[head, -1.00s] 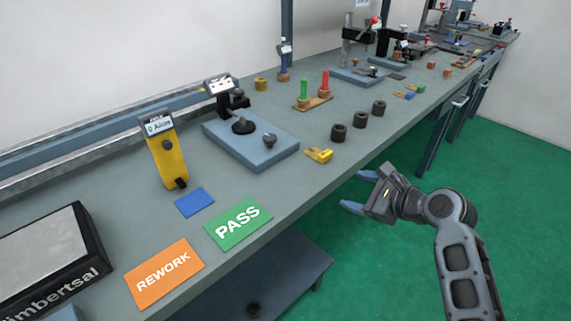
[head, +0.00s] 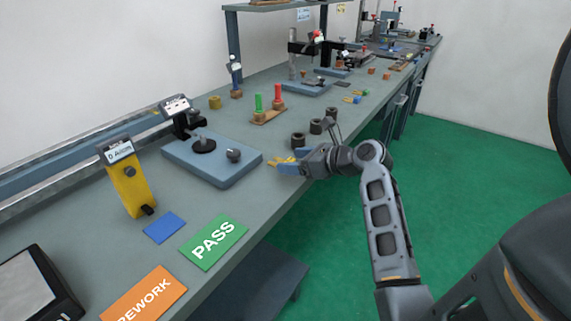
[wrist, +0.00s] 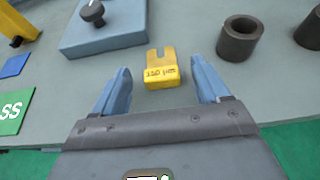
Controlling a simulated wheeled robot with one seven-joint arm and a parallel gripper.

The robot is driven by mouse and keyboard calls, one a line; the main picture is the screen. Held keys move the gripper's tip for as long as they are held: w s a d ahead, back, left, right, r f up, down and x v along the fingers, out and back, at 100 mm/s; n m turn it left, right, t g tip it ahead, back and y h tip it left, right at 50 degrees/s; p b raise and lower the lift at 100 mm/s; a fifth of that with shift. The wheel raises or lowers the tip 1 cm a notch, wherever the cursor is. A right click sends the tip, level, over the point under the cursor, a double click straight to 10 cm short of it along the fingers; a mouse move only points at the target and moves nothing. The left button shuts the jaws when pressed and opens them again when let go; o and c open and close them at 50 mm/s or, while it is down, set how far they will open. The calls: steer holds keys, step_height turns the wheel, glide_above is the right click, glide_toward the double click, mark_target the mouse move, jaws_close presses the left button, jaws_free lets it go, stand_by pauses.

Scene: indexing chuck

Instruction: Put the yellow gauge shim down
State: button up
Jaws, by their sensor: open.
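The yellow gauge shim (wrist: 161,71) lies on the bench top, a forked piece with a block marked "110 µm" or similar at its near end. In the wrist view it sits between the two blue fingers of my gripper (wrist: 162,88), with a gap on each side. My gripper is open and does not touch the shim. In the head view my gripper (head: 290,163) is at the bench's front edge and partly covers the shim (head: 273,163).
A blue-grey plate fixture (head: 213,160) stands left of the shim. Several dark rings (head: 298,140) stand behind it. A green PASS card (head: 213,242), an orange REWORK card (head: 145,297), a blue pad (head: 164,228) and a yellow device (head: 130,188) are further left.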

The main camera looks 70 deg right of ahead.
steer(key=shift+x, duration=0.8)
steer(key=c, duration=1.2)
steer(key=shift+o, duration=0.2)
steer(key=shift+r, duration=0.5)
steer(key=r, duration=0.3)
steer(key=shift+s+d+r, duration=0.35)
steer(key=shift+s+r, duration=0.05)
steer(key=s+d+r, duration=0.6)
steer(key=s, duration=0.2)
steer(key=shift+s+d, duration=0.2)
steer(key=shift+d, duration=0.05)
